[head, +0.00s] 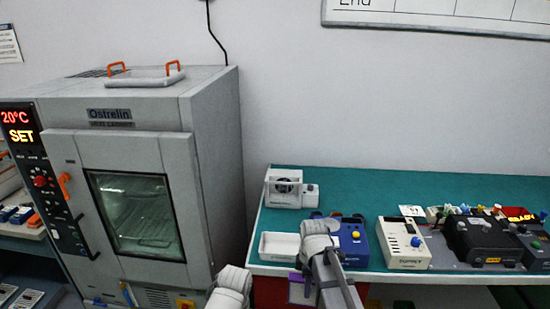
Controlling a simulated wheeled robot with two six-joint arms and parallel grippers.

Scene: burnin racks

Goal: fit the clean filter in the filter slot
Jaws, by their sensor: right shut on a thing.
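My right arm (325,262) reaches up from the bottom edge in front of the table's left front edge. My right gripper (308,276) is small and partly hidden by its own arm. It is shut on a small purple-edged piece (298,291), which hangs low in front of the table. I cannot tell for sure whether this piece is the clean filter. My left arm shows only as a pale link (230,288) at the bottom; its gripper is out of view. I cannot make out the filter slot. A grey oven (212,150) with a vent (158,298) low on its front stands at the left.
A green-topped table (380,188) holds a white device (284,188), a white tray (279,246), a blue box (355,243), a cream box (403,243) and a black unit (485,238). The table's back middle is clear. Something red (270,292) is below the front edge.

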